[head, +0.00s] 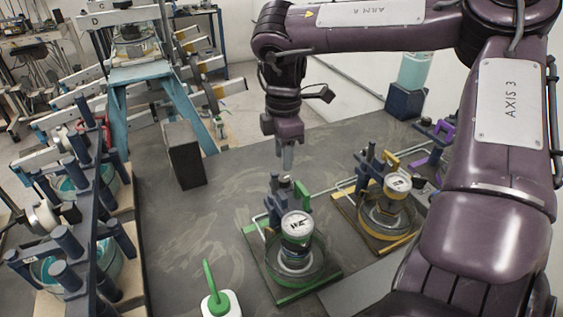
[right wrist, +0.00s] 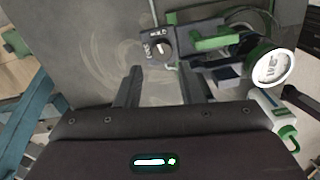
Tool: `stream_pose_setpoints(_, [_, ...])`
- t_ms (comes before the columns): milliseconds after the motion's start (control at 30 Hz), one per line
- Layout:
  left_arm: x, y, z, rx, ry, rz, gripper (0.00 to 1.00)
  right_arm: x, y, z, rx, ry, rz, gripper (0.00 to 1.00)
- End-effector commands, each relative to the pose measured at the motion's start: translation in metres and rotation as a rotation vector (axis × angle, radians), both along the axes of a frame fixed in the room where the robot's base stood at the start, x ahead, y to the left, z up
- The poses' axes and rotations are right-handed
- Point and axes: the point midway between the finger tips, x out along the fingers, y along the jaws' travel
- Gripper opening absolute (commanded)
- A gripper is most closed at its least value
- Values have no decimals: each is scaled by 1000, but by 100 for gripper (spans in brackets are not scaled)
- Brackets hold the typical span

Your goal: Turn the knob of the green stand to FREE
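The green stand (head: 262,265) is on the dark table in the head view, with a round white-faced gauge and a glass dish on it. Its knob (right wrist: 158,48) is a dark round dial on a small plate with white lettering in the right wrist view. The lettering is too small to read surely, so I cannot tell the knob's setting. My right gripper (head: 287,158) points down above the knob side of the stand. In the right wrist view its two fingers (right wrist: 160,76) are apart and empty, with the knob beyond the tips. My left gripper is not in view.
A yellow stand (head: 348,212) is just right of the green one, with a purple stand (head: 430,165) behind. A dark block (head: 184,155) stands at the left, and a white bottle with a green spout (head: 222,304) in front. Table between them is clear.

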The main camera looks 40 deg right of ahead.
Motion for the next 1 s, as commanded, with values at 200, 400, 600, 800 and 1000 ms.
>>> stream_pose_setpoints(200, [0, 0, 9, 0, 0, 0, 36, -2, 0, -35, 3, 5, -1, 35])
stream_pose_setpoints(400, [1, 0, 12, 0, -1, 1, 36, -1, 0, -57, 2, 1, -2, 35])
stream_pose_setpoints(600, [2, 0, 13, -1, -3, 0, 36, -1, 0, -62, 1, 0, -2, 35])
stream_pose_setpoints(800, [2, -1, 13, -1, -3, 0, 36, -1, 0, -62, 1, 0, -2, 27])
stream_pose_setpoints(1000, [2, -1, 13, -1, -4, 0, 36, -1, 0, -62, 1, 0, -2, 3])
